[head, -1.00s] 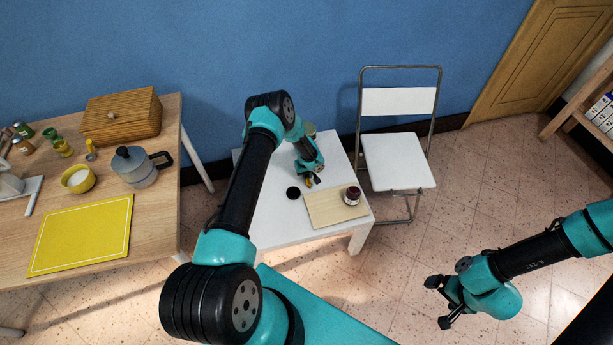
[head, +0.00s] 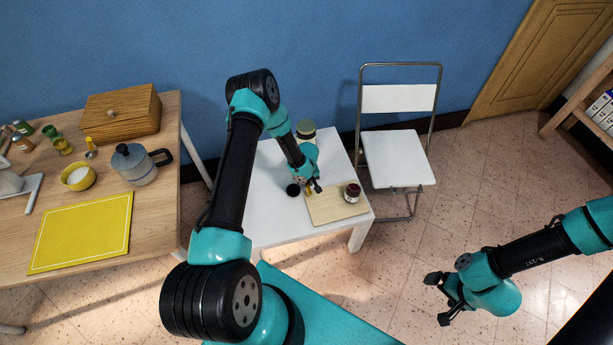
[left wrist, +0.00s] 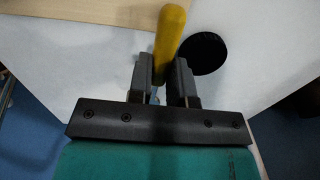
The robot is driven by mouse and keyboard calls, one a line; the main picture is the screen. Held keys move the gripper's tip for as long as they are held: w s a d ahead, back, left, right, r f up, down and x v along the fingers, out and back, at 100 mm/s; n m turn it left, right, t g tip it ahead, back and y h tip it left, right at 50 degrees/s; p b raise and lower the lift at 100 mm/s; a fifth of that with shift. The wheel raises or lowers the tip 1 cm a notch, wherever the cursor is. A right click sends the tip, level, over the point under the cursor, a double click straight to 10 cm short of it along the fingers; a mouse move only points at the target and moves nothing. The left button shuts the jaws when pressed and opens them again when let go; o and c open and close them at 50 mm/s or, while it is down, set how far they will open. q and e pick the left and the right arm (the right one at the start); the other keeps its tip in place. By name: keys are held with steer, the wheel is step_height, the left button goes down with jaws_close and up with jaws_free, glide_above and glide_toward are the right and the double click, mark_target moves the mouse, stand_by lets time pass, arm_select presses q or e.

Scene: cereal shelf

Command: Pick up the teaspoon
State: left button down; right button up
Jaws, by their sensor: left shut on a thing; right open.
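The teaspoon, with a yellow handle (left wrist: 170,45), is between the fingers of my left gripper (left wrist: 161,85) in the left wrist view. A small silvery part shows between the fingers; the rest of the spoon is hidden. In the head view my left gripper (head: 313,189) is low over the small white table (head: 268,222), by the left edge of the wooden board (head: 328,210). It is shut on the teaspoon. I cannot tell whether the spoon touches the table. My right gripper (head: 439,300) is open and empty, over the floor at the right.
A black disc (head: 292,190) lies just left of the board. A dark red jar (head: 352,192) stands on the board, and a green-lidded jar (head: 306,128) at the table's back. A white folding chair (head: 397,160) stands to the right.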

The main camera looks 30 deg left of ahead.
arm_select(q)
steer(key=s+d, duration=0.1)
steer(key=s, duration=0.1)
steer(key=s+d, duration=0.3)
steer(key=s, duration=0.2)
steer(key=shift+d+r, duration=0.15)
steer(key=shift+r, duration=0.25)
